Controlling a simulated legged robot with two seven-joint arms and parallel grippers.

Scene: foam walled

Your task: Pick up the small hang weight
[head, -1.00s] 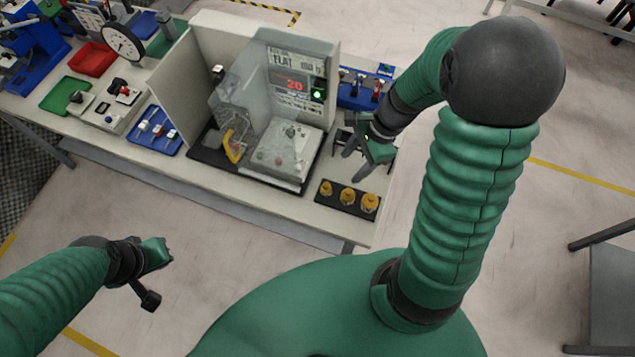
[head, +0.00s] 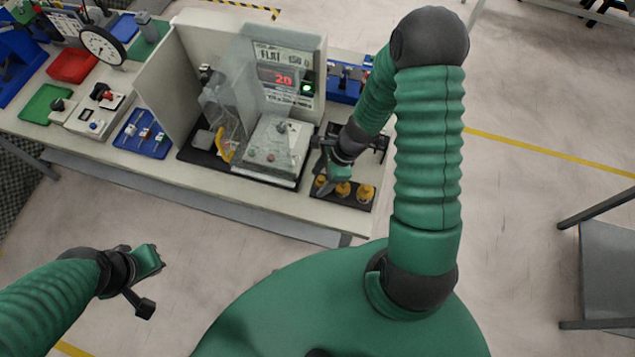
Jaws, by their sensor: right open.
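Three brass-yellow hang weights stand in a row on a black tray (head: 352,203) near the front right edge of the bench. The leftmost weight (head: 320,181) looks the smallest and is partly hidden by my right gripper. The middle weight (head: 342,188) and the right weight (head: 365,193) are larger. My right gripper (head: 323,180) is open, with its fingers over the left end of the tray by the small weight. I cannot tell whether it touches the weight. My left gripper (head: 148,285) is open and empty, away from the bench at lower left.
A clear-shielded test machine (head: 275,145) with a red display stands left of the tray, beside a beige panel (head: 165,85). Floor in front is clear.

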